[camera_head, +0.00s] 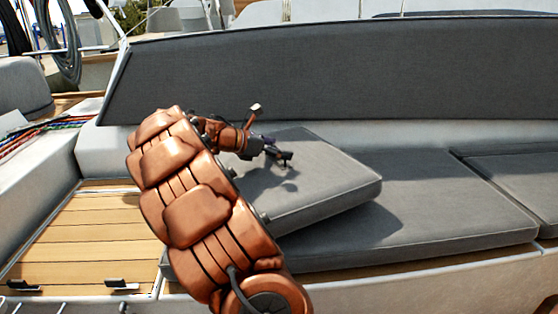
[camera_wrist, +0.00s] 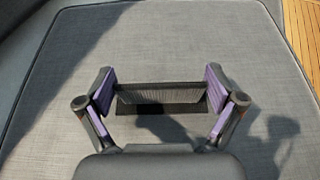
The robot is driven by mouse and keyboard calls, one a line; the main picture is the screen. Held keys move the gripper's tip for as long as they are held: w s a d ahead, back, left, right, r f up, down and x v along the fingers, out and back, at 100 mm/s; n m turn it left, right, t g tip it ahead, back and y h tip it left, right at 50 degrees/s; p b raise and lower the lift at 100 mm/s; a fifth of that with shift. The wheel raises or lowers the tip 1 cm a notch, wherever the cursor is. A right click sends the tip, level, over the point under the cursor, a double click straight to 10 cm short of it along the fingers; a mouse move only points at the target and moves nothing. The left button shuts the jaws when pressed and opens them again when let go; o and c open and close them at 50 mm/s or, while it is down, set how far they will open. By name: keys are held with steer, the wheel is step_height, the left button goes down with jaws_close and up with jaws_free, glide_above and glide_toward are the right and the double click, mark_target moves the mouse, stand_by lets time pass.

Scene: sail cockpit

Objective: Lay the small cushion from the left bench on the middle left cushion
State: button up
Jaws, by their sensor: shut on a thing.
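The small grey cushion (camera_head: 325,190) is over the long grey bench cushion (camera_head: 455,215), turned at an angle to it. It casts a shadow on the long cushion to its right. I cannot tell whether the two touch, as my arm hides the small cushion's left part. My gripper (camera_head: 278,155) is above the small cushion's top. In the wrist view, the small cushion's top (camera_wrist: 190,40) fills most of the picture. My gripper (camera_wrist: 160,90) is shut on a dark strap handle (camera_wrist: 160,98) on that top, with a purple-padded finger at each end.
A tall grey backrest (camera_head: 330,75) runs behind the bench. Another grey cushion (camera_head: 520,180) lies at the right. A slatted wooden floor (camera_head: 90,235) is at the lower left. Coloured ropes (camera_head: 45,130) lie at the far left. The long cushion's right part is clear.

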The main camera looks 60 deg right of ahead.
steer(key=shift+w+d, duration=0.2)
steer(key=shift+d, duration=0.2)
steer(key=shift+w+d+f, duration=0.1)
steer(key=shift+f, duration=0.05)
steer(key=shift+f+b, duration=1)
steer(key=shift+f, duration=0.6)
steer(key=o, duration=1.5)
steer(key=shift+f, duration=0.1)
